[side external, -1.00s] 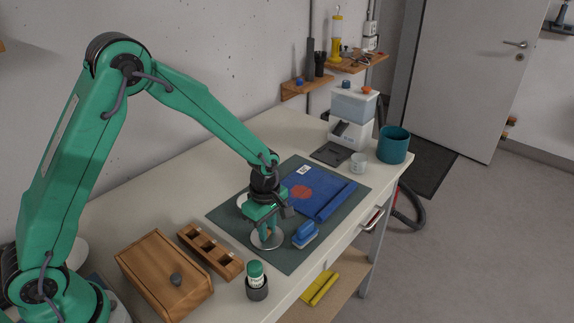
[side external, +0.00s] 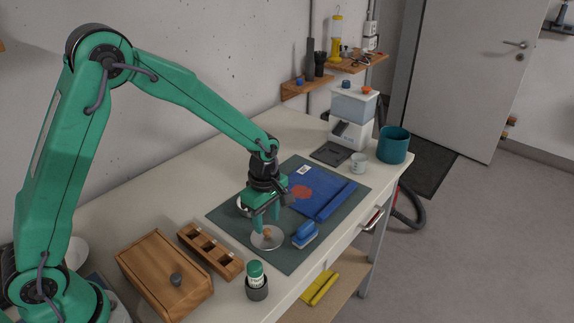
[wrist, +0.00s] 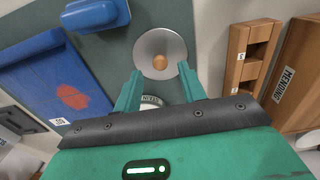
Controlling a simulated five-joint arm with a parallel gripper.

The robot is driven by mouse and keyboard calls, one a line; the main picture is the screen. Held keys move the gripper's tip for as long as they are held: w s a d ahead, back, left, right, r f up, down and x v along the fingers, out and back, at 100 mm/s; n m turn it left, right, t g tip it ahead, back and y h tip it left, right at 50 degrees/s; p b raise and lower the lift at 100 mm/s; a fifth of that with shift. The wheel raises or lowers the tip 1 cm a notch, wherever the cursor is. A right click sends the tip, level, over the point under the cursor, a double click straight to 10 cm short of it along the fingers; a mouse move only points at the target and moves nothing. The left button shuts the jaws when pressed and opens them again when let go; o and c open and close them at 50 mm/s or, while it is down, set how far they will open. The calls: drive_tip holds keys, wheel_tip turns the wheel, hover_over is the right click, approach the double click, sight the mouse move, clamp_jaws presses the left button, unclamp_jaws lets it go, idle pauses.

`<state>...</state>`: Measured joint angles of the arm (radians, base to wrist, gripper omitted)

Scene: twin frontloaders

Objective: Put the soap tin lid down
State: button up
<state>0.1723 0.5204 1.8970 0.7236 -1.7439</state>
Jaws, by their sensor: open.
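The soap tin lid, a round silvery disc (side external: 258,243) with a small orange-brown knob, lies flat on the dark green mat (side external: 225,218). It also shows whole in the wrist view (wrist: 149,40), just beyond the fingertips. My gripper (side external: 268,226) is open and empty, close above the lid, with its fingertips apart on either side of the knob's line in the wrist view (wrist: 160,72). A pale round tin (side external: 242,202) stands behind my gripper and is mostly hidden. Its labelled edge shows between my fingers in the wrist view (wrist: 151,101).
A wooden compartment tray (side external: 210,252), a wooden box (side external: 163,270) and a green-capped bottle (side external: 256,275) stand to the left and front.

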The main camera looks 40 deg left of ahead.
sight(266, 231)
wheel_tip(266, 231, up, 9)
drive_tip(key=shift+f, duration=0.2)
drive_tip(key=shift+r, duration=0.1)
idle(0.6)
drive_tip(key=s+a+r+m+t, duration=0.2)
drive_tip(key=s+r+m, duration=0.4)
drive_tip(key=s+m, duration=0.3)
drive_tip(key=s+a+r+m+t, duration=0.3)
drive_tip(key=s+a+r+m, duration=0.2)
drive_tip(key=s+m, duration=0.4)
drive_tip(key=s+r, duration=0.1)
drive_tip(key=s, duration=0.2)
drive_tip(key=shift+a+r+t, duration=0.3)
drive_tip(key=shift+r, duration=0.05)
